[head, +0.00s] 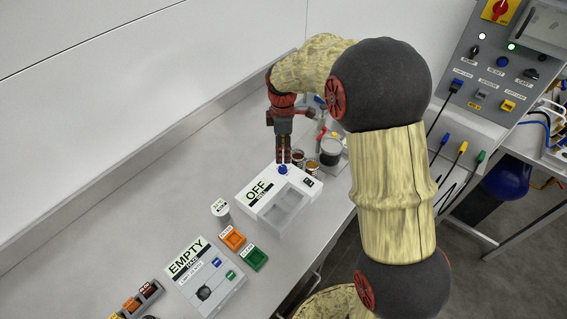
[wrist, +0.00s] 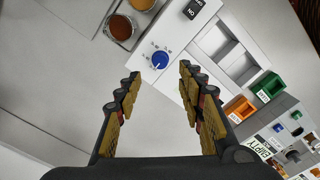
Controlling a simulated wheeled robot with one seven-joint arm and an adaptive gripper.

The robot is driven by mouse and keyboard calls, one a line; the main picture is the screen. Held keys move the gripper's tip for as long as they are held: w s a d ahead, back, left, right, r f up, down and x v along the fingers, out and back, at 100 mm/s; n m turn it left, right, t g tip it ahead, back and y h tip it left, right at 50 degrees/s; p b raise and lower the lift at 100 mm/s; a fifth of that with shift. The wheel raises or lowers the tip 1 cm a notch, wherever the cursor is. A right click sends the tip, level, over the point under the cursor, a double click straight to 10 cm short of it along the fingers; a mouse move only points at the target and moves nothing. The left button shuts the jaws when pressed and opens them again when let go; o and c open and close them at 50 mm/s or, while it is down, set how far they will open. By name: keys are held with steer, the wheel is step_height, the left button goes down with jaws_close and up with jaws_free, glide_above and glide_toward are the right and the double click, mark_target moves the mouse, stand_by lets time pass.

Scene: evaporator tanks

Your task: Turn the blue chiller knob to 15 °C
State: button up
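The blue chiller knob (head: 283,170) sits on the top of the white chiller box (head: 292,222), at its back edge. In the wrist view the blue knob (wrist: 160,59) shows with a white pointer line and small scale marks around it, too small to read. My gripper (head: 284,155) points down just above the knob in the head view. In the wrist view my gripper (wrist: 158,70) is open, its two fingers on either side of the knob and apart from it. A label on the box reads OFF.
Cups with brown and orange contents (wrist: 120,27) stand beside the chiller. A black switch (wrist: 193,9) is on the box. Orange (head: 232,239) and green (head: 254,258) trays and a grey EMPTY device (head: 205,275) stand in front.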

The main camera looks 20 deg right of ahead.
mark_target(283, 167)
steer(key=shift+f+n, duration=0.25)
steer(key=shift+n, duration=0.05)
step_height(283, 167, down, 7)
steer(key=shift+f+b, duration=0.15)
steer(key=shift+b, duration=0.65)
steer(key=shift+c, duration=0.7)
steer(key=c, duration=0.7)
jaws_close()
